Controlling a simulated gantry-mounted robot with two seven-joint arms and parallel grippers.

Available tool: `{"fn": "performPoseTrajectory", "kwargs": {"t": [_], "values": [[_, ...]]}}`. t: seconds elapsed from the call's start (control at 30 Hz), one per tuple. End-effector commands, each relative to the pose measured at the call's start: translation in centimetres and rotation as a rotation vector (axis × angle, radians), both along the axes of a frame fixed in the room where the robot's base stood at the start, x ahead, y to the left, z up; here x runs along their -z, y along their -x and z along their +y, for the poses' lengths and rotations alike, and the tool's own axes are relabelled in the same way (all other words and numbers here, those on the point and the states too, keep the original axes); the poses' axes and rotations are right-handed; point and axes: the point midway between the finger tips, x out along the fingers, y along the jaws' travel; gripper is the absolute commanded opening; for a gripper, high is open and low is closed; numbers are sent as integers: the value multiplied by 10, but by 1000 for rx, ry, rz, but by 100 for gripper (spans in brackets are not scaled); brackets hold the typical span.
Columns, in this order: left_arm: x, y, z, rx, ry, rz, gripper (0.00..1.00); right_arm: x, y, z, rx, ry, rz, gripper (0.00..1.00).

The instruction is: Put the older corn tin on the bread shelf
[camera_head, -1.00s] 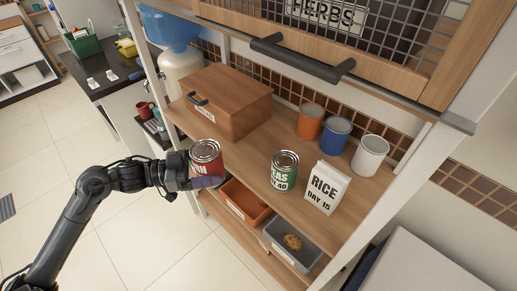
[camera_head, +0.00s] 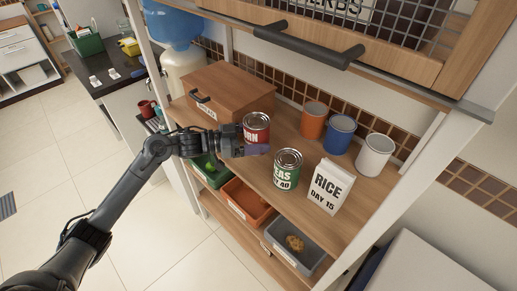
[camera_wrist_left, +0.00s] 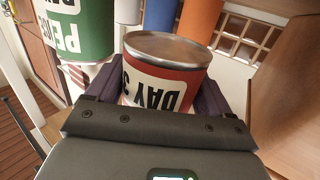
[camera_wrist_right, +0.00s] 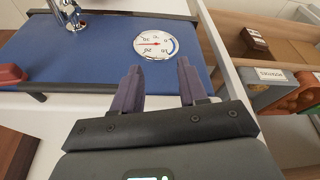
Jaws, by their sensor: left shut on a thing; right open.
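The red corn tin (camera_head: 256,126) is in my left gripper (camera_head: 250,148), over the wooden shelf (camera_head: 235,150) in the head view. I cannot tell whether its base touches the shelf. In the left wrist view the tin (camera_wrist_left: 166,72) sits between the fingers, its label upside down and reading "DAY" and a partly hidden number. A green peas tin (camera_head: 286,170) stands to its right. My right gripper (camera_wrist_right: 160,88) is open and empty, above a blue surface, and does not show in the head view.
A wooden box (camera_head: 222,96) stands behind left. Orange (camera_head: 313,121), blue (camera_head: 339,135) and white (camera_head: 373,157) canisters line the back. A rice carton (camera_head: 329,188) stands at the right. Below are green, orange (camera_head: 245,203) and grey (camera_head: 293,262) bins; the grey one holds a brown lump.

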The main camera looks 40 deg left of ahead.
Motion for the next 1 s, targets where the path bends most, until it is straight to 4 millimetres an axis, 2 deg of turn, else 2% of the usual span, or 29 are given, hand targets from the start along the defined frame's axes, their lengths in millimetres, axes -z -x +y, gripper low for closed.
{"fn": "performPoseTrajectory", "kwargs": {"t": [0.17, 0.47, 0.6, 0.97, 1.0], "values": [[7, 0, 0, -1, 1, -3, 33, 2, 0, 0, 0, 0, 1, 43], [46, -1, 0, -1, 3, -3, 33, 12, 1, -1, -3, 6, 1, 43], [49, -8, 0, -1, 1, -4, 33, 15, 2, -2, -7, 11, 5, 43], [52, -8, -1, -1, 1, -3, 33, 14, 2, -2, -6, 10, 5, 43], [54, -8, -1, 0, 0, 0, 83, 14, 2, -2, -6, 9, 4, 43]]}}
